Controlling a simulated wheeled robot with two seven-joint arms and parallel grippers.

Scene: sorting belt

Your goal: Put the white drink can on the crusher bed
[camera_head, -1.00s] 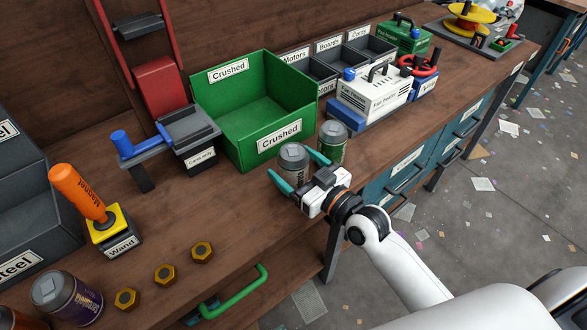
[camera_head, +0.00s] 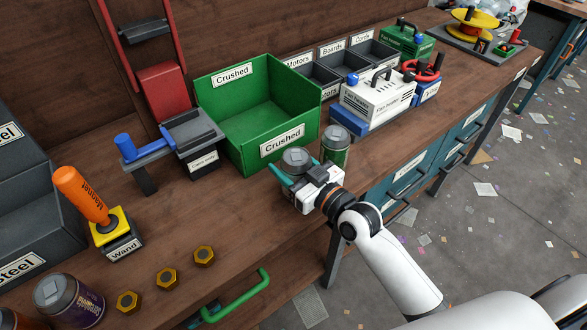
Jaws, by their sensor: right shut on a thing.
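The white drink can (camera_head: 295,157) stands at the bench's front edge, in front of the green bin. Only its grey lid and a little of its pale side show. My right gripper (camera_head: 291,173) reaches in from the lower right and is shut on this can, hiding most of its body. The can looks upright; I cannot tell whether it touches the bench. The can crusher stands at the back left, with a red frame (camera_head: 163,92), a blue-ended lever and a grey bed (camera_head: 190,132) above a "Cans only" label. The bed looks empty. My left gripper is out of view.
A green "Crushed" bin (camera_head: 283,142) stands between the held can and the crusher. A green can (camera_head: 335,146) stands close to the right of my gripper. A purple can (camera_head: 68,301), several brass nuts and an orange-handled magnet wand (camera_head: 82,196) are at left.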

